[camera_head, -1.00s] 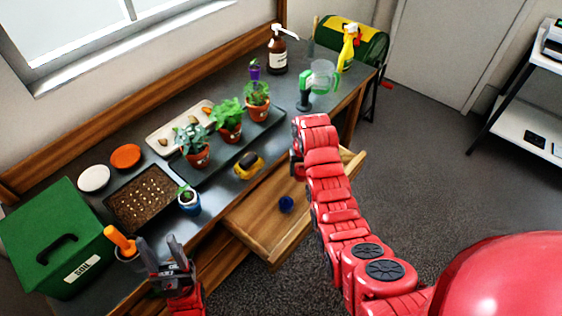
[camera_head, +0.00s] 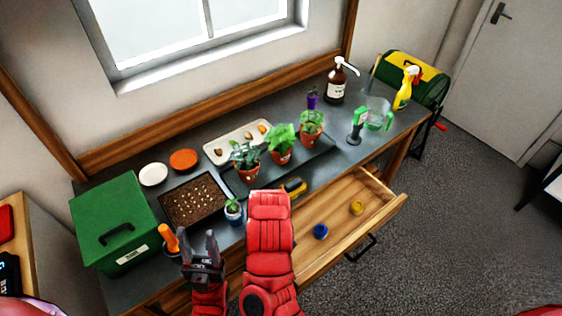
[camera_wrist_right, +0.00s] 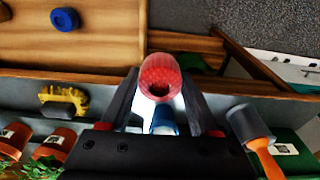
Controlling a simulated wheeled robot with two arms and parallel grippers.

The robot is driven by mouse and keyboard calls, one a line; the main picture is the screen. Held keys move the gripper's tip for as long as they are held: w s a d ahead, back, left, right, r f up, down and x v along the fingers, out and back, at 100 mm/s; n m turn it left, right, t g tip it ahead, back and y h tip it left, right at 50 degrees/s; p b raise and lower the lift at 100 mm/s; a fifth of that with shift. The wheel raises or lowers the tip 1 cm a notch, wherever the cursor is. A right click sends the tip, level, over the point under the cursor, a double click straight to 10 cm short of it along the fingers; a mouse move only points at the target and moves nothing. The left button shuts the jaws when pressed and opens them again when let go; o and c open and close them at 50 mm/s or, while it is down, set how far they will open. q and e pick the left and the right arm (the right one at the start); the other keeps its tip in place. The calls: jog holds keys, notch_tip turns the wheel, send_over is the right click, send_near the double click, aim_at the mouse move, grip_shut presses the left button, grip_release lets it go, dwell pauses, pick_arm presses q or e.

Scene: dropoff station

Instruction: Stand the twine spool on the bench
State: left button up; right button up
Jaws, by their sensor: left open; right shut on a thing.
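The twine spool (camera_wrist_right: 158,77) shows in the right wrist view as a round red roll with a dark hole, its end facing the camera. My right gripper (camera_wrist_right: 160,84) is shut on it, one finger on each side. In the head view my red right forearm hides that gripper and the spool. The grey bench (camera_head: 342,160) runs along the wall under the window.
A blue potted seedling (camera_head: 233,212) stands near the front edge; its blue pot shows below the spool in the wrist view. A brush (camera_head: 294,187) lies nearby. The open drawer (camera_head: 345,232) holds blue (camera_head: 320,231) and yellow (camera_head: 356,208) round things. A green box (camera_head: 117,222) stands left.

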jog(key=w+b, duration=0.2)
jog(key=w, duration=0.2)
jog(key=w+f+b, duration=0.1)
jog(key=w+b, duration=0.1)
jog(key=w, duration=0.2)
jog(key=w+a+b, duration=0.1)
jog(key=w+b, duration=0.1)
jog(key=w, duration=0.2)
jog(key=shift+w+a+f, duration=0.1)
jog(key=shift+w+f, duration=0.05)
jog(key=shift+f, duration=0.2)
jog(key=shift+w+a+r, duration=0.1)
jog(key=shift+w+r, duration=0.05)
jog(key=shift+w, duration=0.4)
jog(key=shift+w+r, duration=0.15)
jog(key=shift+w, duration=0.35)
jog(key=shift+w+a+f+p, duration=0.1)
jog(key=shift+w+p, duration=0.3)
jog(key=shift+w, duration=0.2)
jog(key=shift+f+p, duration=0.4)
notch_tip(320, 180, down, 2)
jog(key=shift+f+p, duration=0.1)
jog(key=shift+p, duration=0.5)
jog(key=shift+f, duration=0.35)
